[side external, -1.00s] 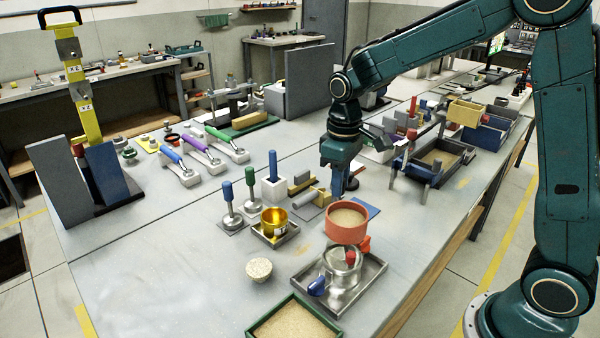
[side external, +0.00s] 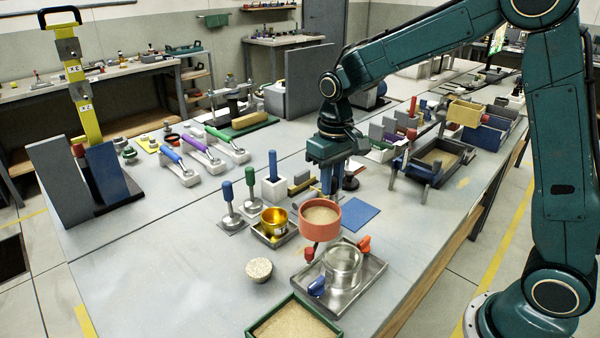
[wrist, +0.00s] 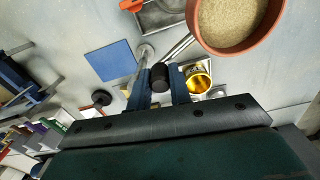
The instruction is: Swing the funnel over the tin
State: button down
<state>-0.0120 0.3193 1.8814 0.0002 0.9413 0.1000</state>
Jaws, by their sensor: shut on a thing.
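The orange funnel (side external: 320,220), a round bowl filled with sand, hangs above the table, with a small red part (side external: 309,254) beneath it. It also shows large at the top of the wrist view (wrist: 237,25). The gold tin (side external: 275,218) stands in a small tray just left of the funnel; the wrist view shows it too (wrist: 198,77). The funnel is beside the tin, not clearly above it. My gripper (side external: 328,192) is behind the funnel. Its fingers are shut on a black handle (wrist: 160,77); the handle's joint to the funnel is partly hidden.
A metal tray (side external: 368,281) with a clear cylinder (side external: 343,262) stands at front right. A bowl of pale grains (side external: 259,269) and a green sand tray (side external: 293,322) are in front. Blue- and green-handled tools (side external: 228,205) stand left of the tin. A blue mat (side external: 358,215) lies right.

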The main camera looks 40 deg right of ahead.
jog(key=shift+w+d+r+m, duration=0.15)
jog(key=shift+w+m, duration=0.8)
jog(key=shift+m, duration=1.4)
jog(key=shift+w+d+f+m, duration=0.15)
jog(key=shift+w+m, duration=0.85)
jog(key=shift+m, duration=1.3)
jog(key=shift+w+d+r+m, duration=0.15)
jog(key=shift+w+m, duration=0.8)
jog(key=shift+m, duration=1.4)
jog(key=c, duration=1.3)
grip_release()
notch_tip(320, 180, up, 14)
jog(key=shift+f, duration=0.15)
jog(key=shift+s, duration=0.1)
